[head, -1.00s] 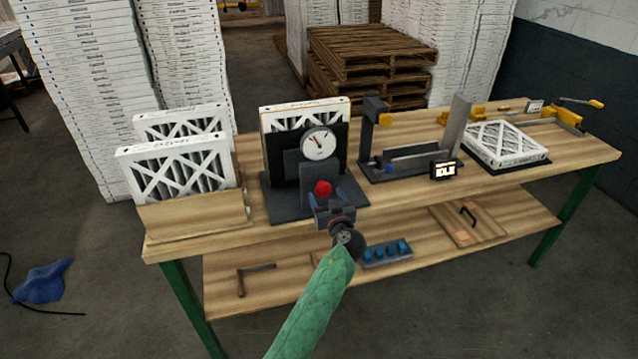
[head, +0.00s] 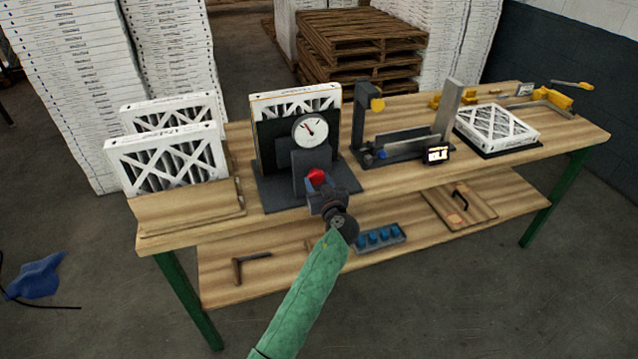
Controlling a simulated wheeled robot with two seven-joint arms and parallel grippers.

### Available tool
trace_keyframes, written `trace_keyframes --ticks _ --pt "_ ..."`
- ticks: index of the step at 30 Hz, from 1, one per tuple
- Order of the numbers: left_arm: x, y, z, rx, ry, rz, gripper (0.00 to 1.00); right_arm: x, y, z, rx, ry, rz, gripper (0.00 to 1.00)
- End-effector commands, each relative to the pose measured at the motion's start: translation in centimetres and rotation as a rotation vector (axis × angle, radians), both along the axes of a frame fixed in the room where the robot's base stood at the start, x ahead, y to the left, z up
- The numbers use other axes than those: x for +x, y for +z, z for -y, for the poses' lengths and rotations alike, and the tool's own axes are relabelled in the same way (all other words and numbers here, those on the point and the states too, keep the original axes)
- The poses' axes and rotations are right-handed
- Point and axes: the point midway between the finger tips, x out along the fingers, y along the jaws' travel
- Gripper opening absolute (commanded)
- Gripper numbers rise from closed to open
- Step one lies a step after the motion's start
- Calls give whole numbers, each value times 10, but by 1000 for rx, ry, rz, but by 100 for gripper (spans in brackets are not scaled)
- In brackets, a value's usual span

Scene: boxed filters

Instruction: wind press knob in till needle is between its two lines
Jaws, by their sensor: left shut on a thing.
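The press (head: 297,167) is a dark block and plate on a dark base on the bench. A white boxed filter (head: 296,100) stands upright in it. Its round white dial (head: 310,131) faces me, with the needle tilted up and left. The dial's two lines are too small to tell apart. The red knob (head: 317,175) sits low on the press front. My left gripper (head: 319,182) is shut on the knob from the front, and its fingers partly hide it. My right gripper is out of view.
Two upright filters (head: 165,162) stand in a wooden holder (head: 190,214) on the left. A dark fixture with a small display (head: 436,154) and a flat filter (head: 496,131) are on the right. The lower shelf holds a blue-topped tray (head: 378,240). Pallets (head: 362,45) stand behind.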

Motion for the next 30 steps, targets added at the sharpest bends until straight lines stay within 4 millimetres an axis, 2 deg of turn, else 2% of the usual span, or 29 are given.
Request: trace_keyframes --ticks 27,28,30 --pt "0 -1 -1 1 1 -1 24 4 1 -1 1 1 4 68" --pt "0 -1 -1 1 1 -1 49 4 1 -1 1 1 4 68" --pt "0 -1 -1 1 1 -1 62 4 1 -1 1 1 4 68"
